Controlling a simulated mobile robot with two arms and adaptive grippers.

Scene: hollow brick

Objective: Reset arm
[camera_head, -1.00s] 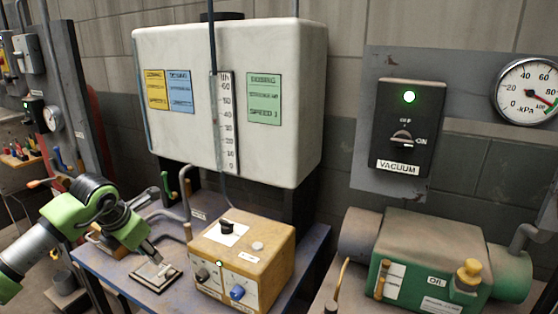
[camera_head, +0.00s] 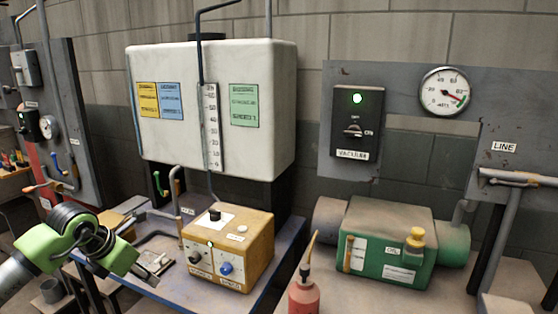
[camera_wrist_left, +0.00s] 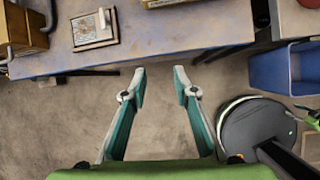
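My left arm, green and black, comes in from the left in the head view, and its gripper (camera_head: 143,272) is near the front edge of the blue-grey bench (camera_head: 268,270). In the left wrist view the gripper (camera_wrist_left: 160,72) is open. Its two fingers are apart with nothing between them, over bare floor just off the bench edge. A small square plate with a light top (camera_wrist_left: 93,27) lies on the bench beyond the fingertips, apart from them. My right gripper is in neither view.
To the right are a green pump (camera_head: 388,243), a red bottle (camera_head: 304,297) and a vacuum switch panel (camera_head: 357,125) with a lit green lamp. A blue bin (camera_wrist_left: 272,74) shows in the wrist view.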

